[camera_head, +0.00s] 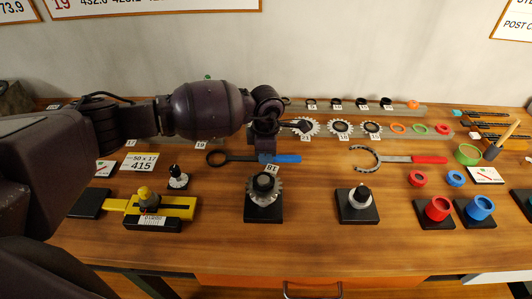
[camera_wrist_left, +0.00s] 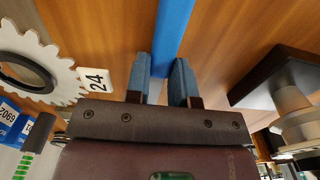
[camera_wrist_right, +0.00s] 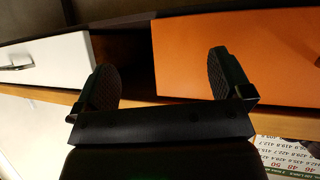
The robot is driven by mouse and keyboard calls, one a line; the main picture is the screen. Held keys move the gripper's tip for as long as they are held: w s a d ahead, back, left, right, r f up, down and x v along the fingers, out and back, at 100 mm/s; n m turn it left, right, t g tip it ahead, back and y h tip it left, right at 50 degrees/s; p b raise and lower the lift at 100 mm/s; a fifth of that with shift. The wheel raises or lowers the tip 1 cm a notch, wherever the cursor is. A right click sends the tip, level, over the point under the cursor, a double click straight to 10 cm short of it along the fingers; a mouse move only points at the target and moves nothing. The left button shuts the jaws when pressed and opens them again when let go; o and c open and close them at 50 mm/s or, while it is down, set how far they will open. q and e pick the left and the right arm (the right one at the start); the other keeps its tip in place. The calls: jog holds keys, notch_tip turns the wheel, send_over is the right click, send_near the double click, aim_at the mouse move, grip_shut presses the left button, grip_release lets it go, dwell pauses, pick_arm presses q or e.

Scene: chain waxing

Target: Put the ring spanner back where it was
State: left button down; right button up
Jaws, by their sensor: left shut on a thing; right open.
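The ring spanner (camera_head: 283,158) has a dark ring end at the left and a blue handle at the right. It lies on or just above the wooden bench; I cannot tell which. My right gripper (camera_wrist_right: 165,85) is open and empty, and shows only in the right wrist view.
A hook spanner with a red handle (camera_head: 428,159) lies to the right. A sprocket on a black stand (camera_head: 263,208) is just in front, with another black stand (camera_head: 357,212) beside it. Sprockets (camera_head: 340,128) line the back. An orange drawer (camera_wrist_right: 240,60) faces my right gripper.

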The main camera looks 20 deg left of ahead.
pick_arm(q)
jog(key=shift+f, duration=0.1)
jog(key=c, duration=1)
grip_release()
notch_tip(320, 180, up, 12)
jog(key=shift+r, duration=0.15)
